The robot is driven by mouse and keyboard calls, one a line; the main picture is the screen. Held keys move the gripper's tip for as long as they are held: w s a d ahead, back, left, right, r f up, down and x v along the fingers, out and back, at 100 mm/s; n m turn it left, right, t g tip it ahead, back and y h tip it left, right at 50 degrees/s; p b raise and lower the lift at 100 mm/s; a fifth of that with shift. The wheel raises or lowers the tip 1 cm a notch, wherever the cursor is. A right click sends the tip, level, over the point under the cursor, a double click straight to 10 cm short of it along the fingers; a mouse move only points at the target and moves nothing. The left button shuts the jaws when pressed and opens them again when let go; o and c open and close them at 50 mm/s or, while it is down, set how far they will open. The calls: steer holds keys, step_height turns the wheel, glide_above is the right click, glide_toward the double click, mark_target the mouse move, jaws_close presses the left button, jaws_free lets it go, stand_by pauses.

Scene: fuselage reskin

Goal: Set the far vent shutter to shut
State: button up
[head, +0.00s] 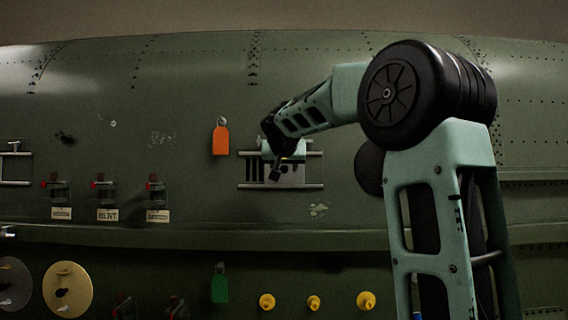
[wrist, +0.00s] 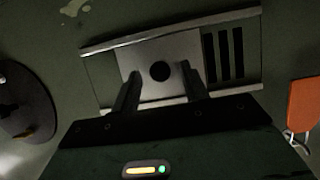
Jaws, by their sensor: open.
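A vent shutter, a plain metal plate (head: 294,178) with a round dark spot or knob at its middle, sits between two horizontal rails on the green fuselage skin. In the wrist view the plate (wrist: 146,60) covers the middle of the frame. Several dark slots (wrist: 224,55) are uncovered to its right there, and to its left in the head view. My gripper (wrist: 160,82) is open in front of the plate, its fingers apart on either side below the round spot. Whether the fingertips touch the plate cannot be told. In the head view my gripper (head: 279,170) partly hides the plate.
Another railed vent (head: 14,165) is cut off at the left edge. An orange tag (head: 221,140) hangs beside the central vent and also shows in the wrist view (wrist: 303,105). Several labelled switches (head: 107,195) stand to the left. A dark disc (wrist: 22,100) is on the skin nearby.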

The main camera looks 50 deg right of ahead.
mark_target(260, 173)
jaws_close()
steer(key=shift+w+a+f+b, duration=0.15)
steer(key=shift+w+a+b, duration=0.15)
steer(key=shift+b, duration=0.1)
steer(key=w+a+b, duration=0.1)
steer(key=w, duration=0.1)
steer(key=w+a+b, duration=0.1)
steer(key=w+a, duration=0.1)
steer(key=shift+w+a+b, duration=0.15)
steer(key=shift+a+b, duration=0.1)
steer(key=shift+b, duration=0.15)
steer(key=shift+w+a+r, duration=0.2)
steer(key=shift+w+a, duration=0.2)
jaws_free()
steer(key=shift+w+a, duration=0.1)
steer(key=shift+a, duration=0.05)
